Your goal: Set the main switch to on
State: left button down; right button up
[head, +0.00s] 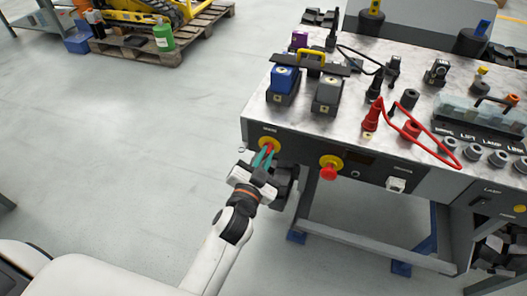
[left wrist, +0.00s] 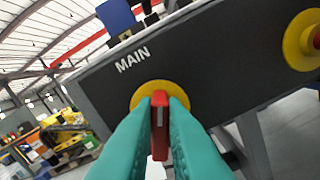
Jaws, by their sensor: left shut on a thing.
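The main switch is a red handle (left wrist: 159,128) on a yellow round plate (left wrist: 145,92), under the word MAIN on the dark front panel. In the head view its yellow plate (head: 268,142) is at the left end of the bench front. My left gripper (head: 264,157) reaches it from the front. Its teal fingers (left wrist: 159,112) are shut on the red handle, one on each side. The handle stands upright in the left wrist view, while the panel lettering slants. The fingers hide part of the plate. My right gripper is in neither view.
A red mushroom button (head: 328,172) on a yellow plate sits right of the switch. A white socket (head: 396,185) is further right. Blue and grey blocks (head: 284,80) and red cable (head: 432,148) lie on the benchtop (head: 345,125).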

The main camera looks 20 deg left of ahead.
pick_arm(q)
jog(key=m+p, duration=0.1)
jog(key=m, duration=0.1)
jog(key=shift+d+m, duration=0.15)
jog(key=shift+m, duration=0.25)
jog(key=shift+d+f+m, duration=0.1)
jog(key=shift+f+m, duration=0.05)
jog(key=shift+m, duration=1.4)
jog(key=shift+d+f+m, duration=0.1)
jog(key=shift+f+m, duration=0.1)
jog(key=shift+m, duration=1.3)
jog(key=shift+f+m, duration=0.15)
jog(key=shift+m, duration=1.4)
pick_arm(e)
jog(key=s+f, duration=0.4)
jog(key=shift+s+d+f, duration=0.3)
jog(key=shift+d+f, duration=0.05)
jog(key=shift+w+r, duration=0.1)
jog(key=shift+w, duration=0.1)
pick_arm(q)
jog(key=c, duration=1.5)
grip_release()
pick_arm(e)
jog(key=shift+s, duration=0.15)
